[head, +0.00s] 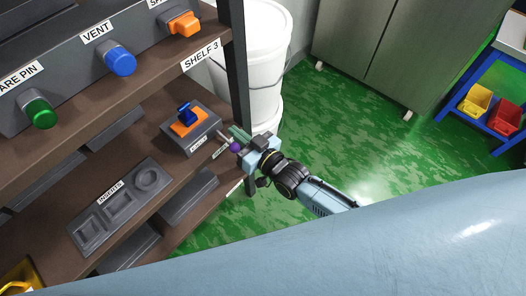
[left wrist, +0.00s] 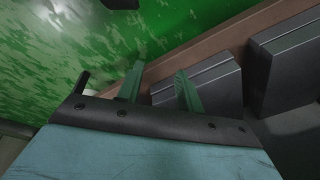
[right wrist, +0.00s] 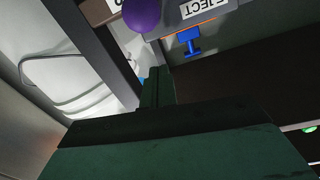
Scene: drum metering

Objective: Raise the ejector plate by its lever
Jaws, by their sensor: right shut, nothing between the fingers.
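The grey ejector box (head: 183,140) stands at the shelf's right end. An orange plate (head: 178,129) lies on its top with a blue part (head: 185,111) on it. A lever (head: 223,137) with a purple ball knob (head: 235,147) sticks out from its right side. My right gripper (head: 238,132) is shut and empty right beside the knob; I cannot tell if they touch. In the right wrist view, the closed fingers (right wrist: 158,86) lie below the purple knob (right wrist: 141,14) and the EJECT label (right wrist: 203,7). My left gripper (left wrist: 160,86) is open and empty, seen only in its wrist view.
The SHELF 3 board (head: 160,75) overhangs with green, blue and orange knobs above. A dark post (head: 238,70) and white buckets (head: 255,50) stand close behind my right gripper. Green floor is open to the right.

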